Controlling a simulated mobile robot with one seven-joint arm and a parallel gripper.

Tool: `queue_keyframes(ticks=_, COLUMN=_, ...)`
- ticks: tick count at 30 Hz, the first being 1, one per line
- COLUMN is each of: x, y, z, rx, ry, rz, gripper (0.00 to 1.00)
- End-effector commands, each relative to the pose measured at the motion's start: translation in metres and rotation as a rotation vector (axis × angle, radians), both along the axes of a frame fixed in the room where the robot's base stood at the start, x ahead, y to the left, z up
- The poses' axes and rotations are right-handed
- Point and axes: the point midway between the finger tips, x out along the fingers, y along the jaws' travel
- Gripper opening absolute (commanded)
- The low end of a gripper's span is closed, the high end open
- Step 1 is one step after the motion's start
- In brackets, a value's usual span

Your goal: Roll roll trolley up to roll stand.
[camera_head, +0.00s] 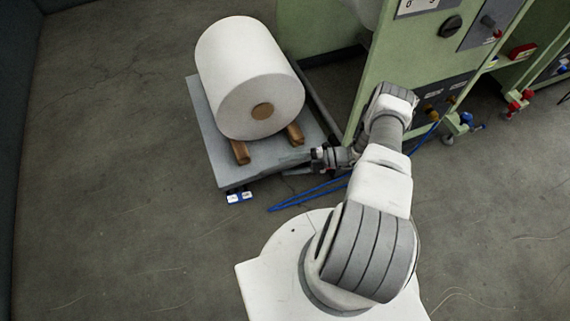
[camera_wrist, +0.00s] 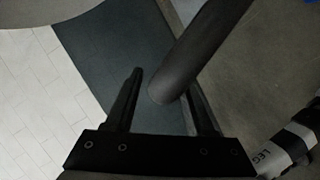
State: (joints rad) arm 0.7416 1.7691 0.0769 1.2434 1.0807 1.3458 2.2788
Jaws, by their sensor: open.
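The roll trolley (camera_head: 224,165) is a low grey platform on the floor, left of centre in the head view. A large white roll (camera_head: 235,65) lies on it, with brown wooden chocks (camera_head: 240,152) by its near end. The green roll stand (camera_head: 390,55) is up and right of the trolley, with only a narrow gap showing between them. My gripper (camera_head: 322,157) is at the trolley's near right corner. In the wrist view my gripper (camera_wrist: 165,85) is open, and the end of a dark round bar (camera_wrist: 200,50), seemingly the trolley's handle, appears between its fingers. Contact cannot be told.
Blue lines (camera_head: 300,196) run on the floor below the trolley's near right corner. Small blue-and-white markers (camera_head: 239,197) are at its near edge. Red and blue fittings (camera_head: 515,103) stick out at the machine's base. Floor at left is clear.

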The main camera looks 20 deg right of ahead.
Motion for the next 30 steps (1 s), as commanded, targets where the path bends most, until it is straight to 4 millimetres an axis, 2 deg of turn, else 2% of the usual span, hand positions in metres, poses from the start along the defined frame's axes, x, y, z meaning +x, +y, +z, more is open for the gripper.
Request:
queue_keyframes(ticks=12, x=-0.029, y=-0.094, z=0.022, rx=-0.004, ry=-0.002, rz=-0.005, gripper=0.55)
queue_keyframes(ticks=18, x=-0.04, y=-0.13, z=0.029, rx=-0.003, ry=-0.002, rz=-0.004, gripper=0.55)
queue_keyframes(ticks=24, x=-0.046, y=-0.147, z=0.034, rx=-0.002, ry=-0.001, rz=-0.001, gripper=0.55)
queue_keyframes(ticks=30, x=-0.047, y=-0.15, z=0.035, rx=-0.002, ry=0.0, rz=-0.001, gripper=0.55)
